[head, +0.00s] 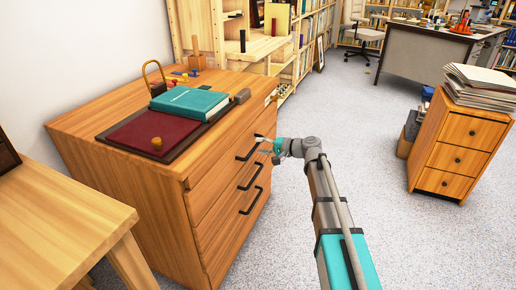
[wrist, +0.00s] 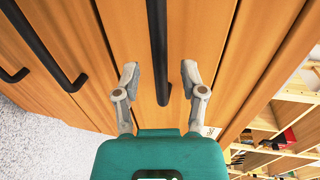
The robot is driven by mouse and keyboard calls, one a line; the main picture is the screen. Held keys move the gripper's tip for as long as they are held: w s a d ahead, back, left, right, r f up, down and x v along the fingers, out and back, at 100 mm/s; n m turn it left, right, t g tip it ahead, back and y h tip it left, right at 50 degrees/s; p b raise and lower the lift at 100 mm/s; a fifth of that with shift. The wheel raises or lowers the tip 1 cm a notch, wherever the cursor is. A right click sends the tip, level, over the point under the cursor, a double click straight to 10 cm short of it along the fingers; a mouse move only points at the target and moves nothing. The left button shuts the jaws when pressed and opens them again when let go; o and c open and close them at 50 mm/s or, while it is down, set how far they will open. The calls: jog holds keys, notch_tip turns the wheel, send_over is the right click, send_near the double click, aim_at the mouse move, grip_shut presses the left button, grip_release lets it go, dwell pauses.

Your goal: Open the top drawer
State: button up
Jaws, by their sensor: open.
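The wooden dresser (head: 155,215) stands against the wall with black bar handles on its drawer fronts. The top drawer's handle (head: 246,153) is the uppermost bar and is partly hidden by my gripper. My gripper (head: 264,145) is at the dresser front, beside the far end of that handle. In the wrist view, my gripper (wrist: 160,73) is open, with one grey finger on each side of a black handle (wrist: 157,40). The handle runs between the fingertips, with a visible gap on both sides. The drawer fronts look flush and shut.
Two lower handles (head: 250,176) (head: 252,201) lie below. On the dresser top are a teal book (head: 188,102), a dark red mat (head: 140,130) and small wooden pieces. A small cabinet (head: 460,150) stacked with papers stands right. Grey floor (head: 310,230) in front is clear.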

jog(key=shift+x, duration=1.1)
